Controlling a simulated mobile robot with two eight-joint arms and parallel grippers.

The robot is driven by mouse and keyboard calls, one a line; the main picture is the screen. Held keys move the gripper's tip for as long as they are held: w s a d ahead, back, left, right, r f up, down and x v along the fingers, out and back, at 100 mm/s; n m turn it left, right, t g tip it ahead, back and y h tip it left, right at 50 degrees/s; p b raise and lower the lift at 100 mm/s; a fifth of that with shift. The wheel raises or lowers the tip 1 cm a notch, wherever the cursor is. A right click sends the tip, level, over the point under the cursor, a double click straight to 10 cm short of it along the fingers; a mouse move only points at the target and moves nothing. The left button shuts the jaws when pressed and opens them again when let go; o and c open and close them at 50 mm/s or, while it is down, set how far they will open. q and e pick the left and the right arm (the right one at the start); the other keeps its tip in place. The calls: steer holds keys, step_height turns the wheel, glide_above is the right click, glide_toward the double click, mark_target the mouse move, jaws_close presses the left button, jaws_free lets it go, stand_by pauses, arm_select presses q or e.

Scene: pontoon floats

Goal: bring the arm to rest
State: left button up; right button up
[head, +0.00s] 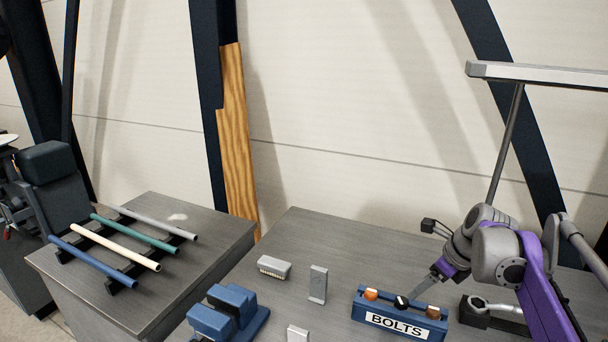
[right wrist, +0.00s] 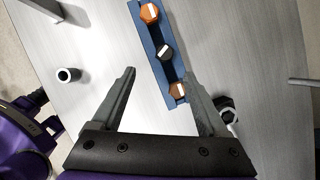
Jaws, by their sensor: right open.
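My right gripper (head: 424,285) is open at the end of my purple and grey right arm, close behind and above the blue bolt rack (head: 400,325) labelled BOLTS. The head view does not show clearly whether it touches anything. There the rack (right wrist: 157,30) holds an orange bolt (right wrist: 149,13), a black bolt (right wrist: 165,50) and another orange bolt (right wrist: 177,90). The right finger partly covers the rack's near end. My left gripper is not in view.
A dark holder with a wrench-like metal piece (head: 492,308) lies to the right. Several coloured tubes (head: 120,244) lie on a separate left bench (head: 185,280).

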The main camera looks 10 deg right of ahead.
steer(key=s+a+f+n, duration=0.5)
steer(key=s+n, duration=0.3)
steer(key=n, duration=0.1)
steer(key=s+a+f+n+h, duration=0.1)
steer(key=s+a+f+n, duration=0.4)
steer(key=n, duration=0.5)
steer(key=s+a+f+n+t+h+p, duration=0.1)
steer(key=s+a+f+n, duration=0.4)
steer(key=s+n, duration=0.4)
steer(key=shift+s+a+n, duration=0.3)
steer(key=shift+s+a, duration=0.5)
steer(key=shift+s, duration=0.05)
steer(key=shift+s+f+n, duration=0.2)
steer(key=shift+f+n, duration=0.05)
steer(key=shift+n, duration=0.15)
